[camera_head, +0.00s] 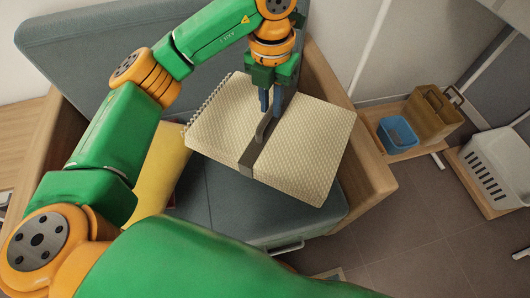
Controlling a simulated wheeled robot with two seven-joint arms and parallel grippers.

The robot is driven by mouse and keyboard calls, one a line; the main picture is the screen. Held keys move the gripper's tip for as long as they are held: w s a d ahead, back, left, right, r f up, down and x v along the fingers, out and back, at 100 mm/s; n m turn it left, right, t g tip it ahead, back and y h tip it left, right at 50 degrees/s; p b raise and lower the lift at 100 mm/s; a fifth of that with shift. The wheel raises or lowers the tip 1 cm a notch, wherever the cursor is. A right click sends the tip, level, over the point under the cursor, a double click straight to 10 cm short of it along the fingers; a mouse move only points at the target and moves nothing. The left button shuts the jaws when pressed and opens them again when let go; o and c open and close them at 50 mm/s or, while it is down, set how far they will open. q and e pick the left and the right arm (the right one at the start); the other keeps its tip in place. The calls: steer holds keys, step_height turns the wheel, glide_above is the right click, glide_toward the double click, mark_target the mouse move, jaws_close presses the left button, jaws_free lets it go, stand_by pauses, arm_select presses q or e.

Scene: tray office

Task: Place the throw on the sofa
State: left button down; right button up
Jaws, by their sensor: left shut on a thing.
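The throw (306,161) is a cream, textured, folded cloth with a fringed left edge and a dark grey band (262,138) around its middle. My left gripper (270,108) comes down from above and is shut on the band of the throw. The throw is over the seat of the grey sofa (230,203), slightly tilted; I cannot tell whether it touches the seat. The sofa has a grey backrest and wooden arms. My right gripper is not in view.
A yellow cushion (160,172) lies on the sofa left of the throw. The sofa's wooden arm (372,172) stands close on the right. Beyond it are a blue bin (397,132), a brown box (433,112) and a white basket (497,165). The tiled floor at lower right is mostly clear.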

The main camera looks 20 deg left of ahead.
mark_target(274, 120)
arm_select(q)
steer(key=f+n, duration=0.2)
steer(key=n, duration=0.1)
steer(key=f+n+b, duration=0.1)
steer(key=n, duration=0.1)
steer(key=shift+w+d, duration=0.2)
steer(key=shift+w, duration=0.15)
steer(key=shift+w+f+n, duration=0.1)
steer(key=shift+f+n, duration=0.45)
steer(key=shift+n, duration=0.65)
steer(key=shift+f+n, duration=0.3)
step_height(274, 120, down, 6)
steer(key=b, duration=0.2)
steer(key=shift+r+b, duration=0.2)
steer(key=shift+b, duration=0.2)
step_height(274, 120, down, 12)
steer(key=b, duration=0.2)
steer(key=c, duration=1.2)
jaws_free()
steer(key=shift+f, duration=0.1)
steer(key=o, duration=0.3)
steer(key=shift+o, duration=0.4)
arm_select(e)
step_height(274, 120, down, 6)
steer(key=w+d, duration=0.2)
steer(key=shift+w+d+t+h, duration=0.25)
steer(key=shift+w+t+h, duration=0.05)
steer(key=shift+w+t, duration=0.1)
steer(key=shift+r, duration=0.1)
